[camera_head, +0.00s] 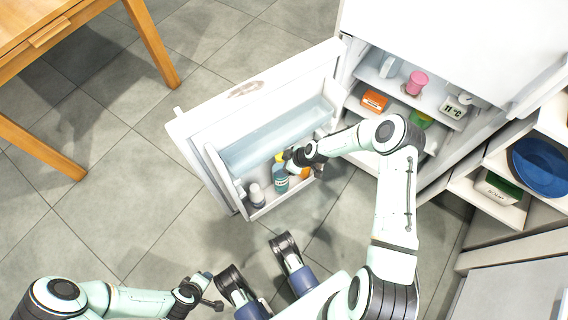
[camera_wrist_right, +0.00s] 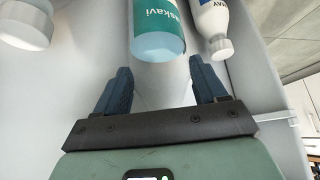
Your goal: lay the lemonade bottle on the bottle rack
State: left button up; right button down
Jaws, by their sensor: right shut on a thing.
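A bottle with a teal label (camera_head: 280,182), which I take to be the lemonade bottle, stands in the bin of the open fridge door in the head view. In the right wrist view the same teal-labelled bottle (camera_wrist_right: 158,30) lies in line with the fingers, and a pale part fills the space between them. My right gripper (camera_head: 291,158) is at its upper end in the head view; in the wrist view its fingers (camera_wrist_right: 163,92) are shut on it. My left gripper (camera_head: 212,291) is low in the head view, away from the fridge; its jaws are unclear. I cannot make out the bottle rack.
A white bottle (camera_head: 257,195) stands next to it in the door bin, also at upper right in the wrist view (camera_wrist_right: 215,25). An orange item (camera_head: 304,173) is close by. Fridge shelves hold a pink cup (camera_head: 417,82) and an orange box (camera_head: 374,100). A wooden table (camera_head: 60,25) stands upper left.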

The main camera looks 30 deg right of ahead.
jog(key=shift+f, duration=0.1)
dwell(0.6)
grip_release()
jog(key=shift+f, duration=0.1)
jog(key=shift+r+p, duration=1.7)
jog(key=shift+r, duration=1.4)
